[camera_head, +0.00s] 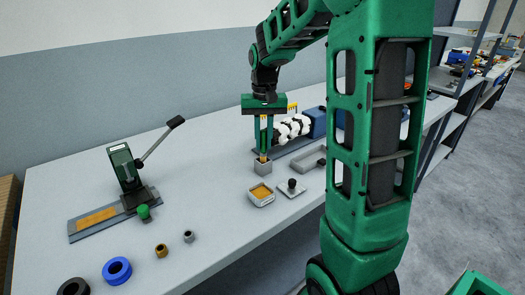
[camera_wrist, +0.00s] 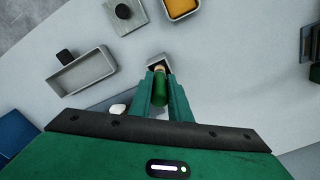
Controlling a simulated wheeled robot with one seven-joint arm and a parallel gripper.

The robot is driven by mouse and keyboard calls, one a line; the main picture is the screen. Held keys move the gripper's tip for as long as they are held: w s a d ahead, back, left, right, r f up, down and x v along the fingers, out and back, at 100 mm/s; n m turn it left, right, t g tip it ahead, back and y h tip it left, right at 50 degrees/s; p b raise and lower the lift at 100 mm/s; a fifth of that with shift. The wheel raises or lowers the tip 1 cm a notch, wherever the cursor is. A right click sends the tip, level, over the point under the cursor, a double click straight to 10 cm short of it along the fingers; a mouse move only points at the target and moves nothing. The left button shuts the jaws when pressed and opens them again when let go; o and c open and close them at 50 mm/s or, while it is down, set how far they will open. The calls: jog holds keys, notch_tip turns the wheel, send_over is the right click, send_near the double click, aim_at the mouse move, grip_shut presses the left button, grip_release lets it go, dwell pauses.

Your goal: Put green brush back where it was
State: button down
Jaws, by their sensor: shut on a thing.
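My gripper (camera_head: 263,150) points straight down and is shut on the green brush. In the wrist view the brush (camera_wrist: 161,90) shows as a green cylinder with a tan end between the two fingers. A small grey square holder (camera_head: 262,168) stands on the table directly below the fingers; it also shows in the wrist view (camera_wrist: 154,61). The brush's lower end is at the holder's mouth. I cannot tell how far inside it is, as the fingers hide part of it.
Close in front are a square dish with orange contents (camera_head: 261,196) and a small tray with a black knob (camera_head: 291,188). A lever press (camera_head: 125,170) stands left, with clear table between.

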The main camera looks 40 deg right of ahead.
aim_at(263, 153)
jog(key=shift+f, duration=1.85)
jog(key=c, duration=1.6)
grip_release()
jog(key=shift+f, duration=0.1)
jog(key=shift+c, duration=0.2)
notch_tip(263, 153, up, 12)
jog(key=shift+a+r, duration=0.1)
jog(key=s+f, duration=0.3)
jog(key=s, duration=0.6)
jog(key=s+a+f, duration=0.1)
jog(key=s+f, duration=0.2)
jog(key=s, duration=0.6)
jog(key=s+a+f, duration=0.1)
jog(key=s+f, duration=0.2)
jog(key=s, duration=0.7)
jog(key=shift+a+f, duration=0.25)
jog(key=shift+f, duration=0.1)
jog(key=shift+s, duration=0.1)
